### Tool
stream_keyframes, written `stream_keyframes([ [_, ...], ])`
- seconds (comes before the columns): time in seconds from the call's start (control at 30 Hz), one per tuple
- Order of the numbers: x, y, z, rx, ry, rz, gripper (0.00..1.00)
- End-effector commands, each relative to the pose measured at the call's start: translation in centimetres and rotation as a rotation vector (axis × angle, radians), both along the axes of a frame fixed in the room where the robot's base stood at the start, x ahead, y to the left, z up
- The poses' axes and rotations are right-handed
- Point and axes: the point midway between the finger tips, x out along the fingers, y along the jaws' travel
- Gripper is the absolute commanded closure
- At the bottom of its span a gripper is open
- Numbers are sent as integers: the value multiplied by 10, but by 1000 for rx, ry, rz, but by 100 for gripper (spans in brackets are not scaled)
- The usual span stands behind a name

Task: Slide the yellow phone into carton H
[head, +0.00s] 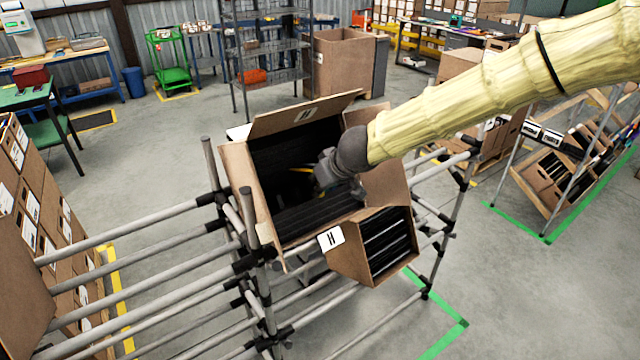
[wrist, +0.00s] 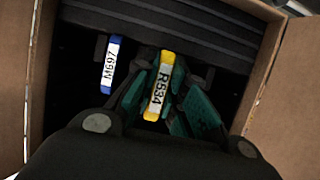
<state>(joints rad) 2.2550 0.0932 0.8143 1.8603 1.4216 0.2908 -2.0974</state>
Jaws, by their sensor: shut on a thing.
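My gripper (head: 328,176) reaches into a large open, tilted carton (head: 238,185) with black ridged inserts. In the wrist view its teal fingers (wrist: 165,92) are shut on the yellow phone (wrist: 161,80), one on each side. The phone's end label reads R534. A blue-edged phone (wrist: 109,66) labelled M697 stands apart to its left, among the dark inserts. A white label that seems to read H (head: 331,238) is on the smaller slotted carton in front. The raised flap (head: 303,114) of the large carton also has a small mark. How deep the yellow phone sits is hidden.
The cartons rest on a grey pipe rack (head: 140,240). Carton walls (wrist: 275,90) stand close on both sides of my gripper. Stacked boxes (head: 30,215) are at the left, and another rack of cartons (head: 545,180) is at the right.

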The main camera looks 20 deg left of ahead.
Motion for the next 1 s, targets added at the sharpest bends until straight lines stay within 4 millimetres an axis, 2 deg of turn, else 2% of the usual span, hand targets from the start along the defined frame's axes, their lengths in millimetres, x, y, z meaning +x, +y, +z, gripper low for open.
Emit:
stream_keyframes([
  [1.0,11,15,-13,0,0,1,100],
])
